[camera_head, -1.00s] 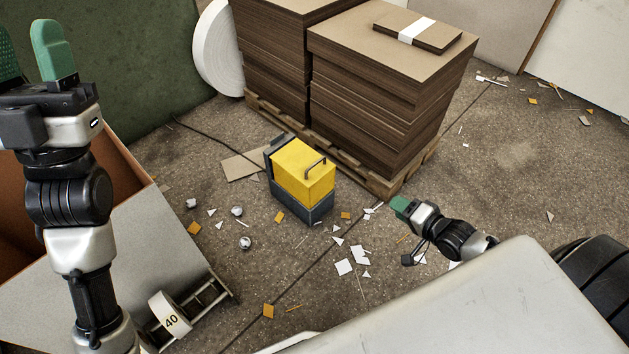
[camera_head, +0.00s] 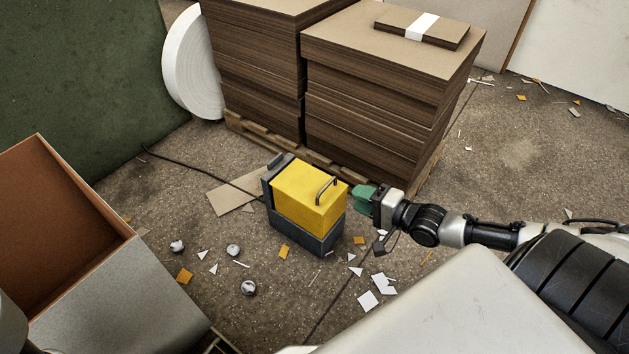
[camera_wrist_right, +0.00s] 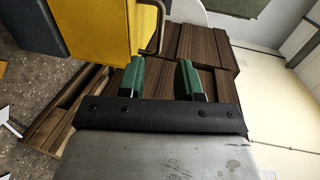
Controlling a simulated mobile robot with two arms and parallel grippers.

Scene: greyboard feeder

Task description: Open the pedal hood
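The pedal hood (camera_head: 300,192) is a yellow box cover with a dark handle (camera_head: 326,188) on top. It sits down on the dark grey pedal base (camera_head: 322,240) on the floor, with no gap visible. My right gripper (camera_head: 363,197) is beside the hood's right side, near the handle. In the right wrist view its green fingers (camera_wrist_right: 160,78) are spread apart with nothing between them. There the hood (camera_wrist_right: 106,30) and its handle (camera_wrist_right: 155,25) are ahead to the left, beyond the left finger. My left gripper is out of view.
Stacks of greyboard (camera_head: 385,110) stand on a pallet (camera_head: 408,198) close behind the pedal. A cable (camera_head: 190,160) runs left from it. An open box (camera_head: 90,260) is at the left. Paper scraps and crumpled balls (camera_head: 248,288) litter the floor in front.

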